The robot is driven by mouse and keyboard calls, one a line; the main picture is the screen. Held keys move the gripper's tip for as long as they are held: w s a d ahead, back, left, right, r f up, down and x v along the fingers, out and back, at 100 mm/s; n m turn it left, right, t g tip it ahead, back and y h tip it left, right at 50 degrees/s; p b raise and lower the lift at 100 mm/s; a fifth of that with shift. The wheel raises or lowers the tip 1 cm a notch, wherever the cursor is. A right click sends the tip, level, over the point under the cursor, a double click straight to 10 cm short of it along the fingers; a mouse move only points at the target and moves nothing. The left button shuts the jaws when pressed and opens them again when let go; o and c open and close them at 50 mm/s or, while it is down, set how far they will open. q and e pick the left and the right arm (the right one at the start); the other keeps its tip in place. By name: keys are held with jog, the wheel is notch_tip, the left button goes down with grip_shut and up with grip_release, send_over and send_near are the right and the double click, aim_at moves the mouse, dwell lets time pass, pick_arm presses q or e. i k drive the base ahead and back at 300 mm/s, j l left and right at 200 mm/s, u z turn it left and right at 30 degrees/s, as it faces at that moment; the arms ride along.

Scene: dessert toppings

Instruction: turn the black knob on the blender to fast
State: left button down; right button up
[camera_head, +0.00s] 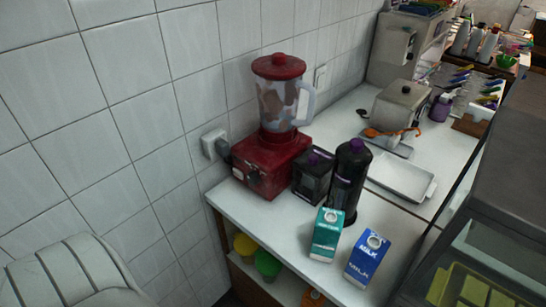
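The red blender (271,158) stands on the white counter near the tiled wall. Its clear jar (277,105) has a red lid and holds brown and pale contents. A small dark knob (253,176) shows on the front face of the red base; its setting is too small to read. Neither of my grippers is in view, and nothing is touching the blender.
Right of the blender are a dark square container (313,175) and a black bottle (348,180). Green (326,234) and blue (368,257) milk cartons stand in front. A wall outlet (213,143) is behind left. A grey ribbed shape (72,277) fills the lower left.

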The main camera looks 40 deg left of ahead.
aim_at(253, 177)
jog(key=u, duration=1.35)
